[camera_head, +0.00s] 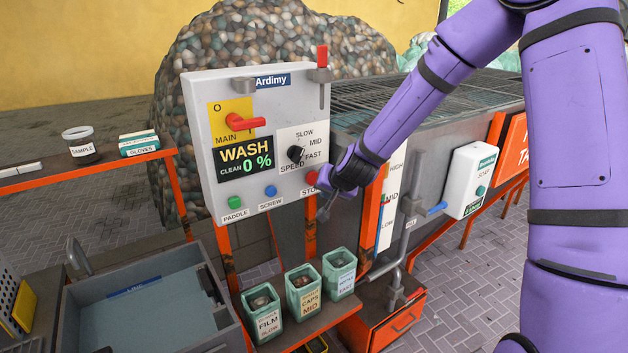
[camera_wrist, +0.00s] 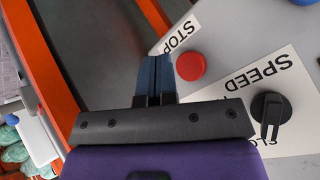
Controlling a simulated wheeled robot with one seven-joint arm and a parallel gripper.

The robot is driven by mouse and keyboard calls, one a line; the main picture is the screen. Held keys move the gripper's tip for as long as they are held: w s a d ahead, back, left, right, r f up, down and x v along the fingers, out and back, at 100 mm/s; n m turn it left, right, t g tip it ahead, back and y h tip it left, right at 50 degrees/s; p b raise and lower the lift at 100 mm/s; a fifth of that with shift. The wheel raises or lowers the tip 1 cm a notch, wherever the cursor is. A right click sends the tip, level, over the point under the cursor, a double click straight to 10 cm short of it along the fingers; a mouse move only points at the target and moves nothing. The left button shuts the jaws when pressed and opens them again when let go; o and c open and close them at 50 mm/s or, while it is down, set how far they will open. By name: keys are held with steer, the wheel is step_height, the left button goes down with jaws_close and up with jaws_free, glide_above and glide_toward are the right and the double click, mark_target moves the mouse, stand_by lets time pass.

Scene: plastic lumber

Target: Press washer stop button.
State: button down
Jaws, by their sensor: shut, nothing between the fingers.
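The red stop button (camera_head: 311,178) is at the lower right of the grey washer control panel (camera_head: 205,150), with a STOP label under it. In the wrist view the round red button (camera_wrist: 190,67) shows beside the STOP label (camera_wrist: 178,34), and the image is turned upside down. My gripper (camera_head: 324,212) is shut and empty, just right of and below the button in the head view. In the wrist view its fingertips (camera_wrist: 154,58) lie just left of the button and near the label. I cannot tell whether they touch the panel.
The panel also has a green paddle button (camera_head: 235,202), a blue screw button (camera_head: 270,191), a black speed knob (camera_head: 296,153) and a red main switch (camera_head: 240,122). The display reads WASH CLEAN 0 %. Orange frame posts and small bins (camera_head: 303,291) stand below.

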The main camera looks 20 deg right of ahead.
steer(key=shift+w+a, duration=0.25)
steer(key=shift+w, duration=0.45)
steer(key=shift+w+a, duration=0.2)
steer(key=shift+w, duration=0.5)
steer(key=shift+w, duration=0.1)
stand_by(1.0)
steer(key=shift+w+a, duration=0.15)
steer(key=shift+w, duration=0.15)
steer(key=shift+w+a, duration=0.15)
steer(key=shift+w, duration=0.3)
stand_by(0.8)
stand_by(0.4)
steer(key=shift+s+d, duration=0.3)
steer(key=shift+s, duration=0.55)
steer(key=shift+s+d, duration=0.25)
steer(key=shift+s, duration=0.55)
steer(key=shift+s+d, duration=0.3)
steer(key=shift+s, duration=0.45)
steer(key=shift+s+d, duration=0.25)
steer(key=shift+s, duration=0.55)
